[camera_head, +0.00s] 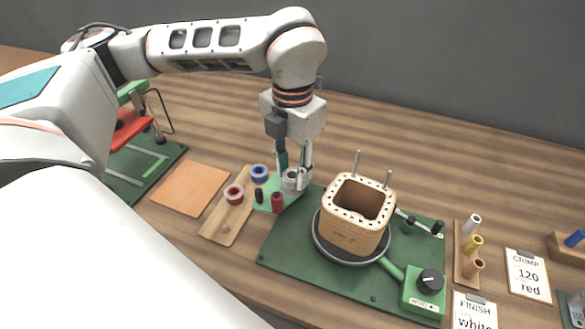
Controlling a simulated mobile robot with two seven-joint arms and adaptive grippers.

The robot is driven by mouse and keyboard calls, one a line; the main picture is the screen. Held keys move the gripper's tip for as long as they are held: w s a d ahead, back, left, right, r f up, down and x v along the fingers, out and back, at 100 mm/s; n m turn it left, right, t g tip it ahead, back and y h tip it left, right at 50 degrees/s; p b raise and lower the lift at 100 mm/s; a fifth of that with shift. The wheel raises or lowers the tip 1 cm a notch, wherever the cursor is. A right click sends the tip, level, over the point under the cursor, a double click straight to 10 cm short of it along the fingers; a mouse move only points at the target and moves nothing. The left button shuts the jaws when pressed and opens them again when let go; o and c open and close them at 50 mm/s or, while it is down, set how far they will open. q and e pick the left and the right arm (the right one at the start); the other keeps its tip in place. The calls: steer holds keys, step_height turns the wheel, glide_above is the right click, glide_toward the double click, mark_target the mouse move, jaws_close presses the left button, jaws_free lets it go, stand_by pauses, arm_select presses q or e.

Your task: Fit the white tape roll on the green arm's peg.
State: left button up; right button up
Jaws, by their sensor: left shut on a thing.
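My left gripper (293,172) points straight down and is shut on the white tape roll (291,184), which shows as a pale grey-white ring between and below the fingers. The roll is low, over a green piece (265,207) left of the wooden coil form. A small black upright (259,196) and a red cylinder (277,203) stand on or beside this green piece. The roll and fingers hide any peg there, so I cannot tell whether the roll is around it. My right gripper is not in view.
A wooden board (215,231) holds a red roll (234,194) and a blue roll (259,173). The square coil form (352,232) with two upright rods stands on a round dark plate. A green knob box (425,290), a spool rack (459,262) and cards lie right.

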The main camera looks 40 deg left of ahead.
arm_select(q)
steer(key=shift+f, duration=0.55)
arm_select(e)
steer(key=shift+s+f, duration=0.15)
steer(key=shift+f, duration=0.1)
arm_select(q)
steer(key=o, duration=1.3)
steer(key=shift+r, duration=0.1)
steer(key=shift+r+p, duration=1.6)
steer(key=shift+r, duration=0.9)
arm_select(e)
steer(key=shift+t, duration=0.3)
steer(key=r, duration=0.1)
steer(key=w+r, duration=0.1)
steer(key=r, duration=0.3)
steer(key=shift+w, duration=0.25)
arm_select(q)
steer(key=shift+f, duration=0.1)
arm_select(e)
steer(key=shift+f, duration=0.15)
